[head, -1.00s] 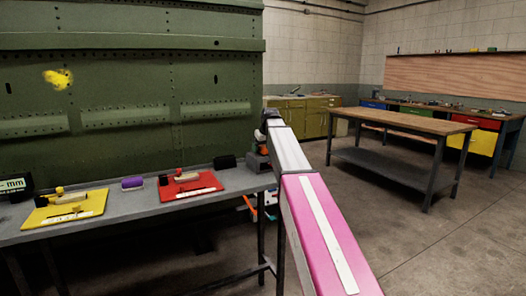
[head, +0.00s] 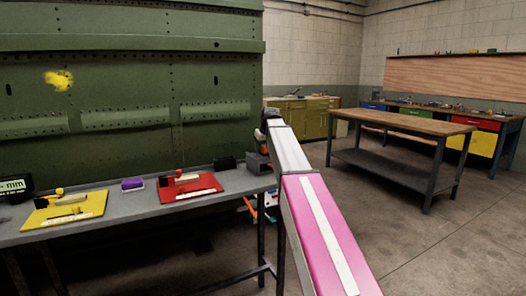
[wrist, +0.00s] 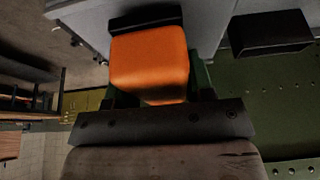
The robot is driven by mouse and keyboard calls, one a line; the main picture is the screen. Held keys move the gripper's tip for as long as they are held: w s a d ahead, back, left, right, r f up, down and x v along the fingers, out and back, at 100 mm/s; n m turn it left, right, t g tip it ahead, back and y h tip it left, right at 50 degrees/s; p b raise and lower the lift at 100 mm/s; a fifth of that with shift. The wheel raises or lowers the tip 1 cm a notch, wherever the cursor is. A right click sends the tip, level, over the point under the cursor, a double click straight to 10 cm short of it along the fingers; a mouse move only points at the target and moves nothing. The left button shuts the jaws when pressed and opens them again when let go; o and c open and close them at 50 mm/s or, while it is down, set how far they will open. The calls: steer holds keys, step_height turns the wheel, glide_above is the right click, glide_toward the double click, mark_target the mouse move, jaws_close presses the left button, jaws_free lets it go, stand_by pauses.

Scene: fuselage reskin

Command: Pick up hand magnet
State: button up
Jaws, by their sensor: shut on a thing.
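An orange block (wrist: 150,62), which I take to be the hand magnet, fills the middle of the wrist view. It sits between the fingers of my gripper (wrist: 150,85), just beyond the dark gripper body. My gripper is shut on it. The fingers are mostly hidden beside the block. In the head view my arm reaches forward to the right end of the grey bench (head: 110,212). There the arm itself hides most of the gripper and the block, and a gap from the bench top cannot be told.
The bench holds a yellow board (head: 65,210) and a red board (head: 190,188) with tools, a purple roll (head: 132,184), and a black block (head: 224,163). A green riveted panel (head: 130,110) rises behind. A wooden-topped table (head: 405,121) stands right, with open floor before it.

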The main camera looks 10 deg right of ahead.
step_height(320, 180, up, 3)
steer(key=shift+w+r, duration=0.1)
steer(key=s+a+r, duration=0.3)
steer(key=a+r, duration=0.4)
steer(key=a, duration=0.4)
steer(key=shift+s, duration=0.4)
steer(key=shift+r, duration=0.1)
steer(key=o, duration=0.6)
steer(key=shift+c, duration=1.3)
